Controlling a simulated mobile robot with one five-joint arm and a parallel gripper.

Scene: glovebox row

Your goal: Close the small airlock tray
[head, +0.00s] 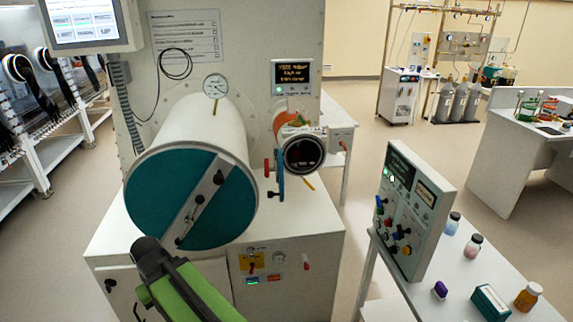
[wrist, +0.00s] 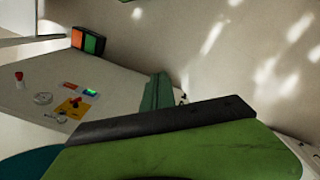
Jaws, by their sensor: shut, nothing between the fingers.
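The small airlock (head: 305,150) is the short round port on the cabinet's right side. Its round front shows a dark interior inside a pale rim. A narrow blue plate with a red knob (head: 268,167) stands beside the port's left edge. I cannot make out a separate tray in the dark opening. My gripper (head: 150,252) is at the black end of my green arm, low and left of the port, in front of the large teal door. It is shut and empty, apart from the small airlock. In the wrist view, green and black parts of my arm fill the lower middle.
The large cylinder with its teal door (head: 150,205) and diagonal bar stands left of the port. The cabinet front has a yellow switch plate (head: 251,262). A control box (head: 412,207) stands on the bench at right, with jars. Floor is clear between cabinet and bench.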

